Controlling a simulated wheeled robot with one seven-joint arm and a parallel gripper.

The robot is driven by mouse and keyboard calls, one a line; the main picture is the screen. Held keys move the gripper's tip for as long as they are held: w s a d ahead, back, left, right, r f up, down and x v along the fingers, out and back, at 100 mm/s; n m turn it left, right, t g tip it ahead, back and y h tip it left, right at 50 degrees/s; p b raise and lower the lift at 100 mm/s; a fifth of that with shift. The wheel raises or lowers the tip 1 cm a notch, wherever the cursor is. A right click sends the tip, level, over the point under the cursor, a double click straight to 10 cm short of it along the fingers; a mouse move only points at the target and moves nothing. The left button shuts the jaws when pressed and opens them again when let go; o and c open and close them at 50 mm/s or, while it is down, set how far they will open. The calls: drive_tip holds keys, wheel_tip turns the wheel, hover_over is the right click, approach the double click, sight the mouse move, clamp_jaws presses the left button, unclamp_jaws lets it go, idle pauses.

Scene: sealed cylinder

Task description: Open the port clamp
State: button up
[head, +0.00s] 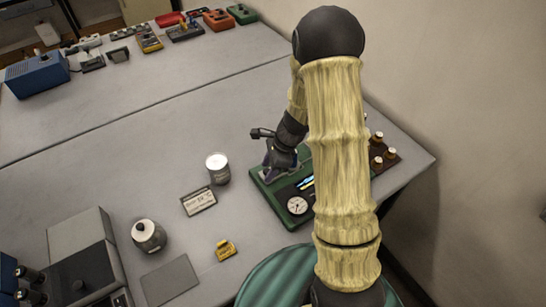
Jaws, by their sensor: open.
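A green board (263,195) lies on the right of the table, partly hidden by my arm. It carries a round white gauge (297,205) and small blue and yellow parts (306,183). My gripper (271,172), dark and small in the head view, is low over the board's far left part, open. A greyish piece shows under its fingers; I cannot tell whether they touch it. I cannot make out the port clamp clearly; my gripper and arm cover much of that area.
A white lidded jar (217,168) stands left of the board, near a small display (199,201). A round flask (148,236) and a yellow piece (226,250) are nearer. Small brown bottles (378,160) stand right of my arm. The table's middle left is clear.

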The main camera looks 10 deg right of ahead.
drive_tip(key=v, duration=1.7)
drive_tip(key=shift+b, duration=0.4)
drive_tip(key=shift+a+r, duration=0.1)
drive_tip(key=s+a+n+t+h, duration=0.1)
drive_tip(key=s+n+h, duration=0.1)
drive_tip(key=s+n, duration=0.4)
drive_tip(key=s+a+f+n+t+h, duration=0.1)
drive_tip(key=s+n, duration=0.5)
drive_tip(key=n, duration=0.7)
drive_tip(key=shift+s+a+f+h, duration=0.2)
drive_tip(key=shift+a+f+h, duration=0.05)
drive_tip(key=shift+a+h, duration=0.55)
